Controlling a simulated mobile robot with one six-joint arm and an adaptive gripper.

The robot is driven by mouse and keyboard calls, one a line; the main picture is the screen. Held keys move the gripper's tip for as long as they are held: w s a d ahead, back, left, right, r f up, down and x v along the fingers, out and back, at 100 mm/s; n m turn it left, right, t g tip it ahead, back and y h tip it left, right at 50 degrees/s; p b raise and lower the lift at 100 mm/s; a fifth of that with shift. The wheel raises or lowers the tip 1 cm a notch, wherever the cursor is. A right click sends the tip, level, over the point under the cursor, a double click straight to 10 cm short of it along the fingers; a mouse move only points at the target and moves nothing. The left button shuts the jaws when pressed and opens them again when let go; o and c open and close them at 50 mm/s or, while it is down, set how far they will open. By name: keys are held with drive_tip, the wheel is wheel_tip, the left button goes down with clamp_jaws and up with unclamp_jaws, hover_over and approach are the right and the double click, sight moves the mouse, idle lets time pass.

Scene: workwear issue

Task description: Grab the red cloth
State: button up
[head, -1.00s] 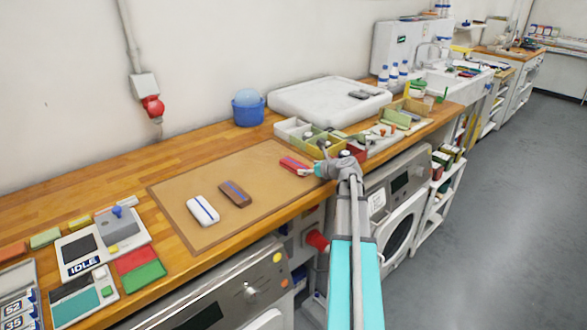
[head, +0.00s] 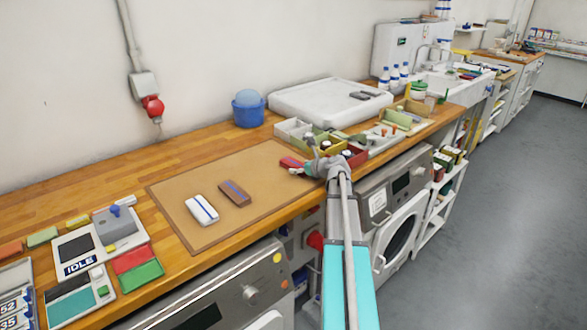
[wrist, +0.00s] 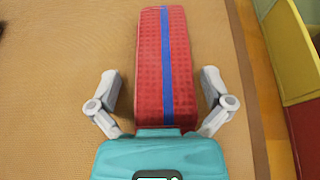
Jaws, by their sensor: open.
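The red cloth (wrist: 152,65) is a folded, waffle-textured bundle with a blue stripe along it. In the wrist view it lies on the tan mat (wrist: 60,70), between the two spread fingers of my gripper (wrist: 160,100). My gripper is open and holds nothing.
A white cloth (head: 202,209) and a brown cloth (head: 235,193) lie on the mat to the left. A yellow and red divided bin (wrist: 295,50) stands close on the right. A white tray (head: 300,105) and blue bucket (head: 248,112) are behind.

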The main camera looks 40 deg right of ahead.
drive_tip(key=c, duration=0.9)
drive_tip(key=shift+r, duration=0.1)
wheel_tip(320, 180, up, 2)
drive_tip(key=p, duration=0.2)
drive_tip(key=shift+r+p, duration=0.2)
drive_tip(key=shift+p, duration=0.1)
drive_tip(key=shift+s+d+r+p, duration=0.7)
drive_tip(key=shift+d+r+p, duration=1.05)
drive_tip(key=shift+d, duration=0.5)
drive_tip(key=shift+s+d+r+p, duration=0.65)
drive_tip(key=shift+d+r+p, duration=1.05)
drive_tip(key=shift+d, duration=0.5)
drive_tip(key=shift+s+d+r+p, duration=0.7)
drive_tip(key=shift+d+r+p, duration=1.05)
drive_tip(key=shift+d, duration=0.5)
